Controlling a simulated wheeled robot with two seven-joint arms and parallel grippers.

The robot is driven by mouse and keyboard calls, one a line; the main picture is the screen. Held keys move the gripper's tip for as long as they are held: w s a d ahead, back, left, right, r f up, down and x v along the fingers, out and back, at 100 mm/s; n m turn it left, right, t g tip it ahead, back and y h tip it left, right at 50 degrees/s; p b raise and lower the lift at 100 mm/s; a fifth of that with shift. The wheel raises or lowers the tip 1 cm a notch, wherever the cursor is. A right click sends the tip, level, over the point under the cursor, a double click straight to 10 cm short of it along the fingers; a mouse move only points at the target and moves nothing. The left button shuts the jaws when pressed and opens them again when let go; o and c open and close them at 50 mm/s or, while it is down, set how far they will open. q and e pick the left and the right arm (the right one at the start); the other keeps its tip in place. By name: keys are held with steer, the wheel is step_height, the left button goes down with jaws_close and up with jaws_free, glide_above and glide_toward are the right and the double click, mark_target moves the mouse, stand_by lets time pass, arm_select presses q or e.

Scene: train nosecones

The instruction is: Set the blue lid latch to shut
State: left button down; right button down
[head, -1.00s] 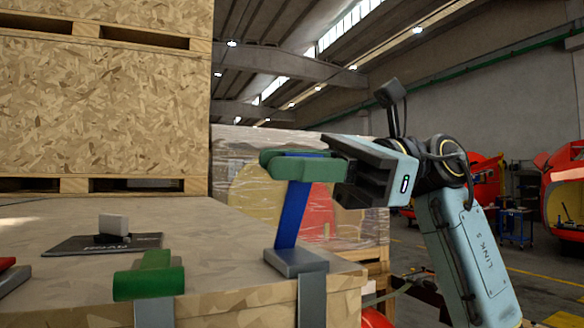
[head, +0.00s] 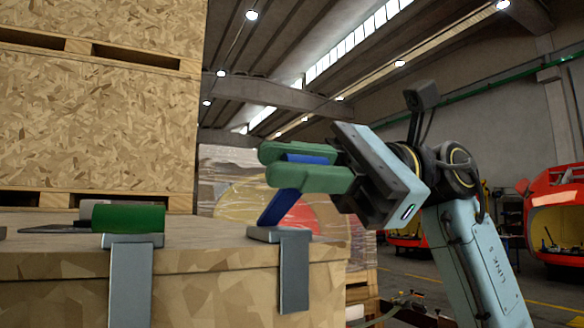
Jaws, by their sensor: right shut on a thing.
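The blue lid latch (head: 277,207) rises from a grey metal bracket (head: 295,270) at the right front edge of the wooden crate (head: 200,263). The latch stands up and leans to the right at its top. My right gripper (head: 305,168) comes in from the right, and its green-padded fingers are shut on the upper end of the latch. The fingers hide part of the latch top. My left gripper is not in view.
A green latch (head: 128,218) on its own grey bracket lies at the left of the crate front. Large stacked wooden crates (head: 95,130) stand behind on the left. Wrapped goods stand behind the latch.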

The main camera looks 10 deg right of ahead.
steer(key=shift+f, duration=0.1)
stand_by(0.3)
steer(key=c, duration=1.4)
jaws_free()
steer(key=shift+o, duration=0.2)
steer(key=shift+d, duration=0.1)
steer(key=b+v, duration=0.1)
steer(key=v, duration=1.2)
steer(key=shift+w+d, duration=0.1)
